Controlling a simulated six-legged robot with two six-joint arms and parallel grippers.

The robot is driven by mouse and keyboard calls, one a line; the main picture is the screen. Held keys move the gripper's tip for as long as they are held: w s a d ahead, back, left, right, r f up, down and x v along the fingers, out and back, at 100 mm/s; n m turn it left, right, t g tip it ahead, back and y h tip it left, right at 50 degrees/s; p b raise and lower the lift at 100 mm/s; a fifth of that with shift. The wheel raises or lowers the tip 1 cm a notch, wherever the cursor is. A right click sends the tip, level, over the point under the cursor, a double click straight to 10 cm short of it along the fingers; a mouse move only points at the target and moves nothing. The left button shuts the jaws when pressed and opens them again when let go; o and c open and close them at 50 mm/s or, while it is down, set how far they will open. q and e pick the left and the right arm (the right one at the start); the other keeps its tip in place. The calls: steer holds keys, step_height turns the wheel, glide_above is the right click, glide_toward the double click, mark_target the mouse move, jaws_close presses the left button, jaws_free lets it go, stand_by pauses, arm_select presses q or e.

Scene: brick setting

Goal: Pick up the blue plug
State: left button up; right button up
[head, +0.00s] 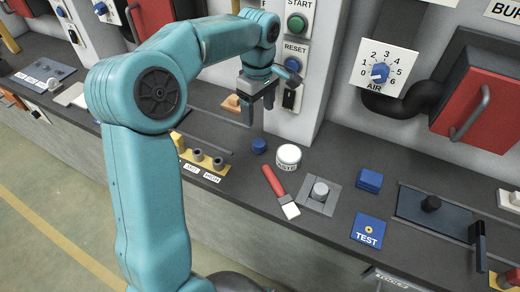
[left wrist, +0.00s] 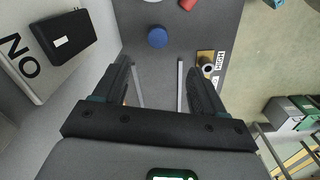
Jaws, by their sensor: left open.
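The blue plug (head: 259,145) is a small round blue piece on the dark bench top, left of a white round tin in the head view. In the left wrist view the blue plug (left wrist: 157,37) lies beyond the fingertips, about midway between them. My left gripper (head: 258,108) is open and empty, pointing down above the bench, behind and above the plug in the head view. Its two dark fingers also show in the left wrist view (left wrist: 157,70), apart from the plug. My right gripper is not in view.
Near the plug are the white tin (head: 288,157), a red-handled scraper (head: 275,183) and a yellow holder (head: 182,155) with grey sockets. The START/RESET button post (head: 291,110) rises behind.

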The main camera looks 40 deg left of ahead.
arm_select(q)
glide_above(260, 143)
steer(key=f, duration=0.8)
steer(key=shift+s+f, duration=0.15)
steer(key=shift+s, duration=0.1)
steer(key=f, duration=0.5)
steer(key=shift+w+p, duration=0.2)
steer(key=shift+p, duration=0.1)
steer(key=shift+s+d+r, duration=0.1)
steer(key=c, duration=1.2)
